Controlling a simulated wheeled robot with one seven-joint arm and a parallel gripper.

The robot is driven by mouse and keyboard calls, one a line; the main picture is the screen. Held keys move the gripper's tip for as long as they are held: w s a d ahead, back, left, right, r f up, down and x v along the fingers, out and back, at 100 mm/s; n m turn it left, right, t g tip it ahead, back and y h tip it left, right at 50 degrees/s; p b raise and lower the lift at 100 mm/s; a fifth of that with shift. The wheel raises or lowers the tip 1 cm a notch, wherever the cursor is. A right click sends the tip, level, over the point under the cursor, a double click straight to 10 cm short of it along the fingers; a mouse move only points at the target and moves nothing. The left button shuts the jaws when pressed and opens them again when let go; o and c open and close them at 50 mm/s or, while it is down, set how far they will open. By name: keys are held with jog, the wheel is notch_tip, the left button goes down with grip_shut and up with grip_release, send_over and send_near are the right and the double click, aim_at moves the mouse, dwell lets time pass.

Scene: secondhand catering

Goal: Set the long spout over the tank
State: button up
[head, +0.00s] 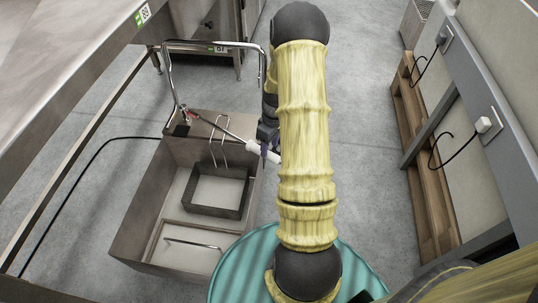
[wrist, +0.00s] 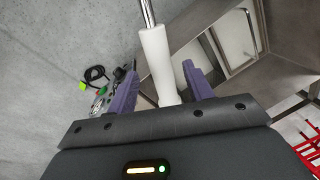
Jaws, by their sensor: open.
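The tank (head: 135,222) is an open metal box on the floor at lower left in the head view; its corner shows in the wrist view (wrist: 205,28). The long spout (head: 215,44) is a bent chrome pipe rising from the tank's back ledge and running right, its end close to my arm. A thin metal rod with a white grip (head: 262,151) slants from the spout's base toward my gripper (head: 268,138). In the wrist view the white grip (wrist: 158,58) lies between the two purple fingers of my gripper (wrist: 160,80), which stand apart with gaps on both sides.
A dark square frame (head: 215,208) with a wire handle sits inside the tank. A steel counter (head: 75,65) stands at left and a black cable (head: 75,190) lies on the floor. A wooden rack (head: 425,165) and wall sockets are at right. Red wire racking (wrist: 300,145) shows at right in the wrist view.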

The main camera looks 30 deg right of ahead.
aim_at(269, 152)
jog(key=f, duration=0.2)
jog(key=f+b, duration=0.1)
jog(key=shift+s+a+f, duration=0.1)
jog(key=shift+a+f, duration=0.15)
jog(key=shift+c, duration=0.4)
grip_shut()
jog(key=shift+a+r, duration=0.1)
